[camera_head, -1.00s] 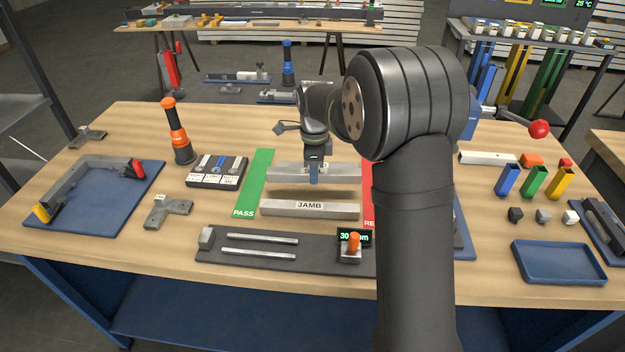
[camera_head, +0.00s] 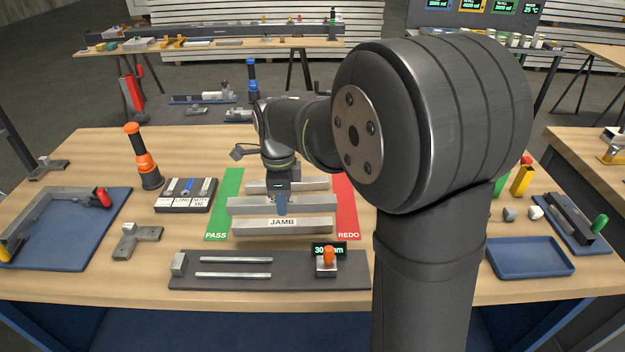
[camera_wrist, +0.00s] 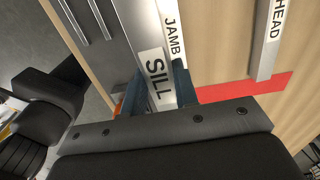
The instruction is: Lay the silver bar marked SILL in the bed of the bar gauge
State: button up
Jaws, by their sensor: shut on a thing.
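My gripper (camera_head: 281,207) is shut on the silver SILL bar (camera_head: 245,206), held level above the bench behind the JAMB bar. In the wrist view, the SILL label (camera_wrist: 156,72) faces up between my two fingers (camera_wrist: 155,88). The bar gauge (camera_head: 220,284) is a dark plate at the bench front with two parallel rails (camera_head: 235,261), an end block (camera_head: 178,264) at left and an orange-knobbed stop (camera_head: 328,260) at right. Its bed holds no bar. The small display (camera_head: 329,249) is partly covered by the knob.
The JAMB bar (camera_head: 310,226) lies between my gripper and the gauge. The HEAD bar (camera_wrist: 265,55) lies farther back. A green PASS strip (camera_head: 221,215) and red REDO strip (camera_head: 347,210) flank the bars. A grey T-shaped part (camera_head: 135,240) lies left of the gauge.

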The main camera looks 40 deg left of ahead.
jog(key=s+d+f, duration=0.2)
jog(key=s, duration=1.1)
jog(key=shift+w+a+f, duration=0.1)
jog(key=shift+a+f, duration=0.05)
jog(key=shift+f, duration=2.3)
jog(key=shift+f, duration=0.65)
jog(key=o, duration=1.7)
notch_tip(320, 180, up, 7)
